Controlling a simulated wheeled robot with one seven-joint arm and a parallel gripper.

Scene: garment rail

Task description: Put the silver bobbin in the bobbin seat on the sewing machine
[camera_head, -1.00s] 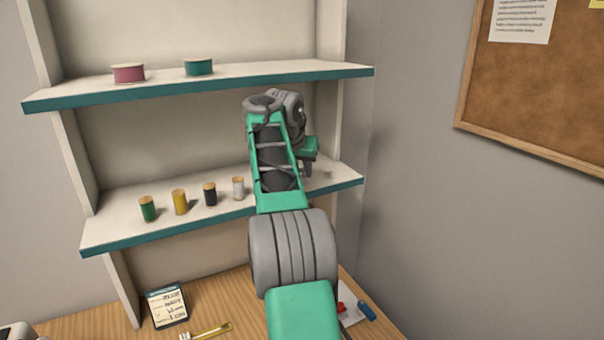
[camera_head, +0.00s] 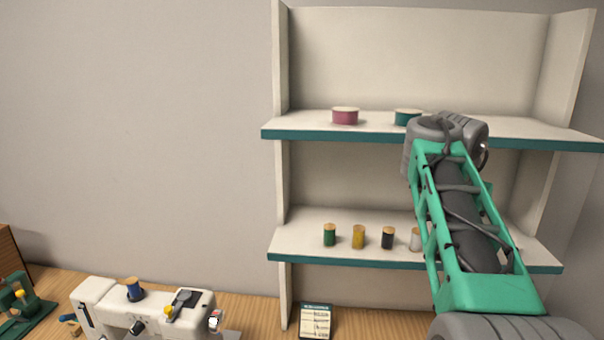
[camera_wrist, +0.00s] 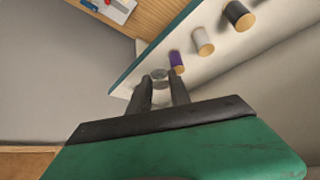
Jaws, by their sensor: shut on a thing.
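My gripper (camera_wrist: 161,83) shows in the wrist view with its two dark fingers shut on the silver bobbin (camera_wrist: 160,74), a small pale grey round thing at the fingertips. In the head view my own arm hides the gripper and bobbin. The cream sewing machine (camera_head: 95,292) stands on the wooden table at the lower left of the head view, well away from my arm. A dark plate (camera_head: 184,298) with a small round grey part sits on its top; I cannot tell for sure whether this is the bobbin seat.
The lower shelf (camera_head: 300,245) holds several thread spools; a purple one (camera_wrist: 176,58) is close beside the bobbin. The upper shelf (camera_head: 295,127) carries a pink tin (camera_head: 345,116) and a teal tin (camera_head: 405,117). A blue spool (camera_head: 134,290) stands on the machine.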

